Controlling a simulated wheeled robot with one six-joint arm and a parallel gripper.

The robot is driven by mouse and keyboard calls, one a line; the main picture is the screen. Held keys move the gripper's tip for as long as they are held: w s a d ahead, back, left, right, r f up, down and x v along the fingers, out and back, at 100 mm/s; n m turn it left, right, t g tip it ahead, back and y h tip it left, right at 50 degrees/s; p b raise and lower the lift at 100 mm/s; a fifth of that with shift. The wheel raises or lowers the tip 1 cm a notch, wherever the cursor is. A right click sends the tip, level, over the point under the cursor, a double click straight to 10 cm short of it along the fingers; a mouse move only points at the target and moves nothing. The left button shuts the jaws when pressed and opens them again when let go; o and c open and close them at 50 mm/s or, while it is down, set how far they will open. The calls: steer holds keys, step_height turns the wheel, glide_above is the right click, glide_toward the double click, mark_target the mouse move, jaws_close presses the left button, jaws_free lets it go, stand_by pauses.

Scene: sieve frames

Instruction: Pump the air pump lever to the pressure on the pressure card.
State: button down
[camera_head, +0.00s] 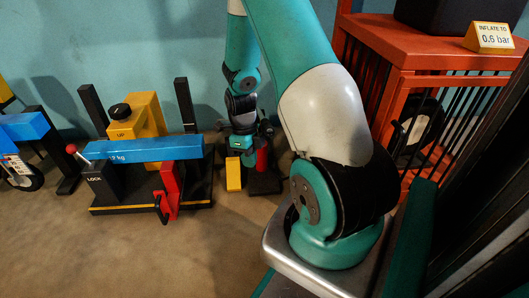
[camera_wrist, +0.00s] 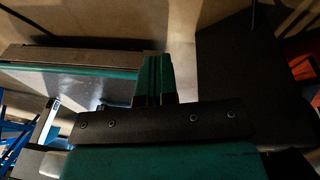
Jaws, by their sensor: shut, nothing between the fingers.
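The pressure card (camera_head: 493,38) reads "INFLATE TO 0.6 bar" and stands on the orange cabinet at the upper right. The air pump seems to be the small unit with a red cylinder (camera_head: 262,160) on a dark base, at the middle by the wall. A yellow part (camera_head: 233,174) stands at its left; I cannot tell whether it is the lever. My gripper (camera_head: 243,154) is low in front of the pump, partly hiding it. In the wrist view my gripper (camera_wrist: 154,75) is shut and empty. No gauge reading is legible.
A blue-beamed stand (camera_head: 145,150) with yellow block, black posts and red lever is left of the pump. Another blue stand with a wheel (camera_head: 22,176) is at the far left. The orange cabinet (camera_head: 440,60) is at the right. The front-left floor is clear.

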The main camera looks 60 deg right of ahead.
steer(key=shift+m+g+h, duration=0.4)
steer(key=shift+m+h, duration=0.1)
steer(key=shift+h, duration=0.2)
steer(key=d+p, duration=0.1)
steer(key=d, duration=0.1)
steer(key=d+p, duration=0.1)
steer(key=d, duration=0.1)
steer(key=shift+w+r, duration=0.2)
steer(key=shift+r, duration=0.2)
steer(key=a+p+v, duration=0.1)
steer(key=p+v, duration=0.9)
steer(key=v, duration=0.8)
steer(key=shift+w, duration=0.15)
steer(key=shift+f, duration=0.1)
